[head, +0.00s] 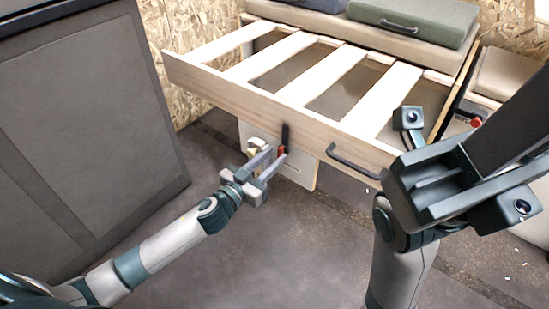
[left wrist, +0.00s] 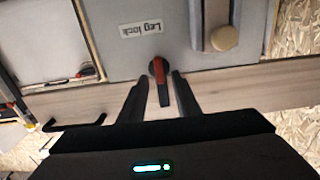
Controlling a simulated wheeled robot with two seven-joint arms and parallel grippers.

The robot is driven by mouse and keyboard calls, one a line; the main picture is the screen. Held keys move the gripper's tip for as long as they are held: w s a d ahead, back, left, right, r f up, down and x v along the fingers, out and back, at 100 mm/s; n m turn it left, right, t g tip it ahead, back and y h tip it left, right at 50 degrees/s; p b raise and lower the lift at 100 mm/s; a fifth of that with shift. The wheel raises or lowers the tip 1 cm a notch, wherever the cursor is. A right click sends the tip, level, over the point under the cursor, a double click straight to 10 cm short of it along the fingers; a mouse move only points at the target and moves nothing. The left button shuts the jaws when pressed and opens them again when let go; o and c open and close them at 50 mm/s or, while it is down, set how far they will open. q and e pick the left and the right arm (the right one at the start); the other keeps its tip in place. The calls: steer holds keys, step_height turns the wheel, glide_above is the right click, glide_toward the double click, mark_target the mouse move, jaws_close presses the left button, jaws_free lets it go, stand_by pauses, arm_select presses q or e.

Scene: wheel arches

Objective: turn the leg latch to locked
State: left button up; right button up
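The leg latch (head: 286,136) is a small black lever with a red part, on the front of the slatted bed frame. In the head view its black end points up over the wooden rail. It also shows in the left wrist view (left wrist: 160,78), near a "Leg lock" label (left wrist: 141,29). My left gripper (head: 276,158) is open at the latch; in the left wrist view its fingers stand on either side of the lever, with gaps visible. My right gripper (head: 462,195) is close to the head camera at the right; its finger opening is unclear.
The front rail (head: 235,98) carries a black handle (head: 355,160) right of the latch. A grey cabinet (head: 85,110) stands at the left. The floor in front is mostly clear.

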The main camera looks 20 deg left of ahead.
arm_select(q)
steer(key=shift+w+d, duration=0.2)
steer(key=shift+w, duration=0.45)
jaws_close()
